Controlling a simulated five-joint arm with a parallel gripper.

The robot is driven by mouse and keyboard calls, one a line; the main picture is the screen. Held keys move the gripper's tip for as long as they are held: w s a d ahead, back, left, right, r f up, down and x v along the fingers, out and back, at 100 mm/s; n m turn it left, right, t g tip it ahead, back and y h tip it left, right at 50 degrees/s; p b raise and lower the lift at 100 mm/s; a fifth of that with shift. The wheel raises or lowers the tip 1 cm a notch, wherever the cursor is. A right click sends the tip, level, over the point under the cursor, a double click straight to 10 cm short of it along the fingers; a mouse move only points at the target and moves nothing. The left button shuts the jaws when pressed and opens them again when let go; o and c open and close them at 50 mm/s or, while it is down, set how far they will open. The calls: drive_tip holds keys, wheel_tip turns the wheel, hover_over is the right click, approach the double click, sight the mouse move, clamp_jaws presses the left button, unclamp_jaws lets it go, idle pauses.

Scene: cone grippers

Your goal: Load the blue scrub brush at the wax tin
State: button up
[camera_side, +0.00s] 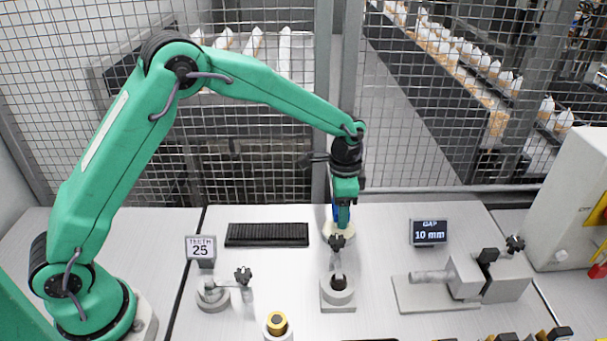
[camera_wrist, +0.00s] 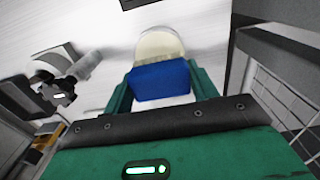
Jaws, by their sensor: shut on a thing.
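My gripper (camera_side: 343,216) points down at the back middle of the bench and is shut on the blue scrub brush (camera_side: 335,213). In the wrist view the brush (camera_wrist: 160,82) is a blue block between my green fingers (camera_wrist: 162,88).
A black ridged mat (camera_side: 267,235) lies to the left. A "TEETH 25" sign (camera_side: 201,248) and a "GAP 10 mm" display (camera_side: 429,232) stand either side. A round-cupped fixture (camera_side: 338,291) is in front, a grey clamp device (camera_side: 468,277) at right. Wire fencing closes the back.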

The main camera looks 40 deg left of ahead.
drive_tip(key=shift+r, duration=1.85)
drive_tip(key=shift+a, duration=0.1)
drive_tip(key=s+a+r+n, duration=0.9)
drive_tip(key=s+a, duration=0.1)
drive_tip(key=a, duration=0.3)
drive_tip(key=shift+s+r, duration=0.15)
drive_tip(key=shift+r, duration=0.1)
